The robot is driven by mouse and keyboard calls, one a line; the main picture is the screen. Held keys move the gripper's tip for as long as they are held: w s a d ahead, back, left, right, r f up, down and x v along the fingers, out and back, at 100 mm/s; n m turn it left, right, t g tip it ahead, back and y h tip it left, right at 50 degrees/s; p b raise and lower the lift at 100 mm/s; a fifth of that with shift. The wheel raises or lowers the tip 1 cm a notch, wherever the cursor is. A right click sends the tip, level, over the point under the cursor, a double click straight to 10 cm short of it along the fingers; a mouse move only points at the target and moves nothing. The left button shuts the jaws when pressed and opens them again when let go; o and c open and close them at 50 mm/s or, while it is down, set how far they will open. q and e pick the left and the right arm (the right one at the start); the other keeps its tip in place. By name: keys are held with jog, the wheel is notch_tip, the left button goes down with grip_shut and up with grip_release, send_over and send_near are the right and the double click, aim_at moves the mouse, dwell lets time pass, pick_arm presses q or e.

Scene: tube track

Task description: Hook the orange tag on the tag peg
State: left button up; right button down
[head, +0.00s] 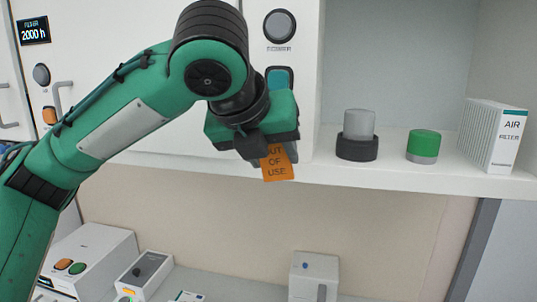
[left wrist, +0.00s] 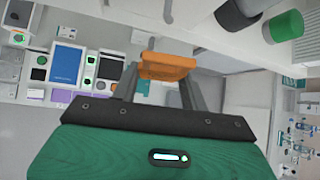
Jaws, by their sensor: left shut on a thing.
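The orange tag (head: 278,166), printed "OUT OF USE", hangs below my left gripper (head: 268,150) in the head view. In the left wrist view the orange tag (left wrist: 167,66) sits between the two grey fingers of the left gripper (left wrist: 165,72), which is shut on it. The gripper is in front of the shelf's lower edge, below the cabinet front. I cannot make out a tag peg for certain; my left arm covers part of the cabinet front. My right gripper is not in view.
An open shelf (head: 395,172) at right holds a grey cylinder on a dark base (head: 358,135), a green-topped cap (head: 423,146) and an AIR filter (head: 493,135). A round knob (head: 279,26) is above the gripper. White devices (head: 90,258) stand on the lower counter.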

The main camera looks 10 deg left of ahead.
pick_arm(q)
jog(key=shift+w+f, duration=0.25)
jog(key=shift+w, duration=0.8)
jog(key=shift+w+f, duration=0.25)
jog(key=shift+w, duration=0.8)
jog(key=shift+w+f, duration=0.25)
jog(key=shift+w, duration=0.8)
jog(key=o, duration=1.1)
